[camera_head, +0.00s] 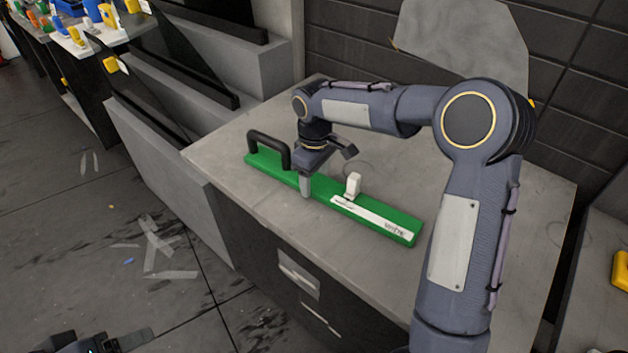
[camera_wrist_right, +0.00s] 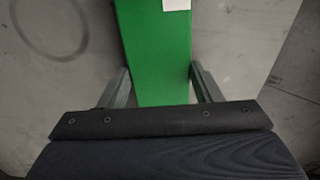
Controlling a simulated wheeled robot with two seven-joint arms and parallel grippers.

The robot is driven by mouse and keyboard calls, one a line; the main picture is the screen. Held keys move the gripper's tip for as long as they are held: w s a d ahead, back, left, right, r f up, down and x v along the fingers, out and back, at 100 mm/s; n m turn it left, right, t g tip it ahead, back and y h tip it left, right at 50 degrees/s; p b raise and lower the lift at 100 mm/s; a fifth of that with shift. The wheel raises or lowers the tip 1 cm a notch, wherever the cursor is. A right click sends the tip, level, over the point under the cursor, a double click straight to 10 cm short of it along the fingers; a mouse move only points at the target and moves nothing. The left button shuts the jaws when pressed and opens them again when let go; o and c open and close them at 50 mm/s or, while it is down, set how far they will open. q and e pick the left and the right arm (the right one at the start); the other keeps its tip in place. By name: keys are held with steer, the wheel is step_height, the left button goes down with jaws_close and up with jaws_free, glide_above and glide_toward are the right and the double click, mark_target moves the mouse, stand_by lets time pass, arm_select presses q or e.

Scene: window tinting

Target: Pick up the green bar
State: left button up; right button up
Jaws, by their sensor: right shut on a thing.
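The green bar (camera_head: 325,200) lies on the grey counter in the head view, running from upper left to lower right. It has a black handle (camera_head: 268,146) at its left end and a white label (camera_head: 375,217) on its right part. My right gripper (camera_head: 306,186) points down over the bar between the handle and the label, shut on the bar. In the right wrist view the green bar (camera_wrist_right: 155,60) runs between the two fingers of my right gripper (camera_wrist_right: 160,88). At the lower left edge, a dark part may be my left gripper; its fingers cannot be made out.
A small white object (camera_head: 353,184) stands at the bar beside the label. The counter top (camera_head: 235,143) is otherwise mostly clear. A grey sheet (camera_head: 465,45) leans against the dark wall behind. Shelves with colourful tools (camera_head: 90,22) stand at upper left. Scraps (camera_head: 160,250) lie on the floor.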

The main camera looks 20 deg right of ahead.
steer(key=c, duration=0.7)
steer(key=shift+c, duration=0.3)
steer(key=shift+w+r, duration=0.1)
steer(key=shift+r, duration=0.1)
